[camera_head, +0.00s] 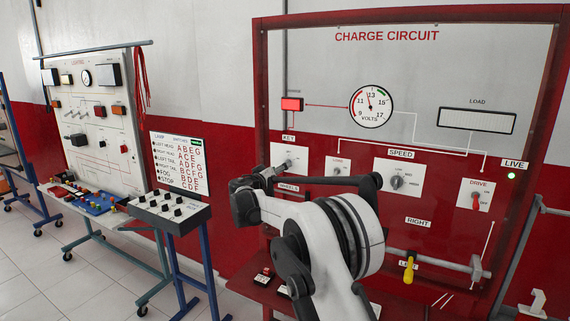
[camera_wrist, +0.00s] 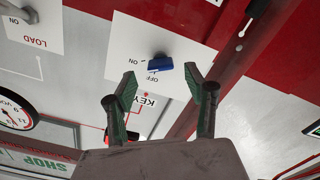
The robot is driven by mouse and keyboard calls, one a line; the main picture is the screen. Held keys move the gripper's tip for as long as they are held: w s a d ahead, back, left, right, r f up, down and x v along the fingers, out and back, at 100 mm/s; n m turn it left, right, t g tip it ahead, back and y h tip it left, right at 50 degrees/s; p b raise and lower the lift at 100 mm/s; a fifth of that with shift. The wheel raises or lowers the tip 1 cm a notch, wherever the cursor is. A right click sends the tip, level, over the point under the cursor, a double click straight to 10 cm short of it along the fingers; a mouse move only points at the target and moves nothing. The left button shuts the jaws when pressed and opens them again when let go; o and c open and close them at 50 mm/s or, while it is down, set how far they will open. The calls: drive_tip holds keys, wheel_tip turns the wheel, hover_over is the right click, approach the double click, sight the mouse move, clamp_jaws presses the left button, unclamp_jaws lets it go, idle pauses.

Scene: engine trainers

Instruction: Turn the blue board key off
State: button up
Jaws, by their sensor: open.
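The blue key (camera_wrist: 160,63) sticks out of a white plate (camera_wrist: 190,45) in the wrist view. ON and OFF are printed beside it and KEY below, all upside down. I cannot tell clearly which mark the key points to. My gripper (camera_wrist: 160,80) is open, its two green-padded fingers apart and empty. The key shows just beyond the gap between the fingertips, and the fingers seem clear of it. In the head view the KEY plate (camera_head: 289,156) is at the left of the red charge circuit board (camera_head: 330,90), with my gripper (camera_head: 268,178) close below it.
A volt gauge (camera_head: 371,106), a red lamp (camera_head: 292,104), a SPEED knob (camera_head: 397,183) and a DRIVE switch (camera_head: 476,200) are on the board. The green LIVE light (camera_head: 511,176) is lit. A lamp tester (camera_head: 168,213) stands at the left.

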drive_tip(key=shift+p+x, duration=0.35)
drive_tip(key=shift+x, duration=2.05)
drive_tip(key=c, duration=1.1)
drive_tip(key=shift+c, duration=0.2)
drive_tip(key=shift+b, duration=0.3)
drive_tip(key=n+b, duration=0.3)
drive_tip(key=n, duration=0.1)
drive_tip(key=shift+f+n, duration=0.15)
drive_tip(key=shift+n, duration=0.25)
drive_tip(key=n+b, duration=0.2)
drive_tip(key=n, duration=0.1)
drive_tip(key=shift+n, duration=0.3)
drive_tip(key=shift+n+b, duration=0.45)
drive_tip(key=shift+n, duration=1.15)
